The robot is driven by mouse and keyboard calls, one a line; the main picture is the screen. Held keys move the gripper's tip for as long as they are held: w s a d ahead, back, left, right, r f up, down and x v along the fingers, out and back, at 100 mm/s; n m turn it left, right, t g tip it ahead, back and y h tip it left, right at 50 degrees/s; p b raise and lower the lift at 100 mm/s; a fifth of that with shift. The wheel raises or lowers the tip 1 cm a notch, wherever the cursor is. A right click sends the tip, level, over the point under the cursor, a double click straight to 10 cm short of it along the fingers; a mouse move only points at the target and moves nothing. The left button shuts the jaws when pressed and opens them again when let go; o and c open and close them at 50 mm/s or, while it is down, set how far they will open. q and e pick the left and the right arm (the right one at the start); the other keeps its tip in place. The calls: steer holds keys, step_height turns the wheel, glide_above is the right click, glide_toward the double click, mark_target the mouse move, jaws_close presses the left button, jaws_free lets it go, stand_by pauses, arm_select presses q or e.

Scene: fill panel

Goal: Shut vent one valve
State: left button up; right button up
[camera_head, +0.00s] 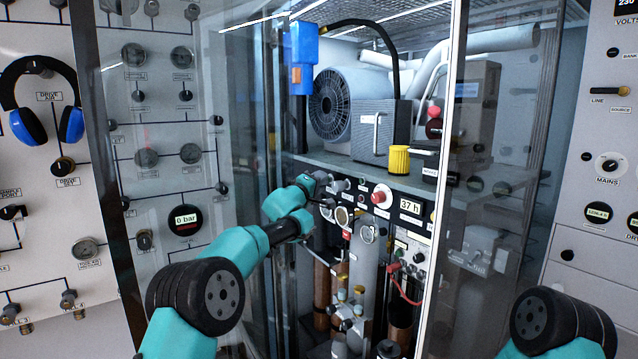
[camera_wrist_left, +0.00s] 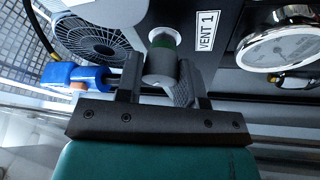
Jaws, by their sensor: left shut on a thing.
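The vent one valve shows in the left wrist view as a grey knob (camera_wrist_left: 162,66) with a green ring at its base, beside the label "VENT 1" (camera_wrist_left: 207,32). My left gripper (camera_wrist_left: 166,80) is shut on this knob, with one finger on each side. In the head view my left gripper (camera_head: 322,182) is at the upper left of the instrument panel inside the glass cabinet, and it hides most of the knob. My right arm shows only at the bottom right, and its gripper is out of view.
Glass cabinet walls stand on both sides of my left arm. A round gauge (camera_wrist_left: 277,47) sits beside the label. Copper and grey cylinders (camera_head: 362,275) stand below.

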arm_select(q)
steer(key=shift+m+h, duration=0.3)
steer(key=shift+m, duration=0.4)
steer(key=o, duration=0.9)
steer(key=v, duration=1.7)
steer(key=shift+s+a+f, duration=0.1)
steer(key=shift+a+f, duration=0.05)
steer(key=shift+f, duration=0.05)
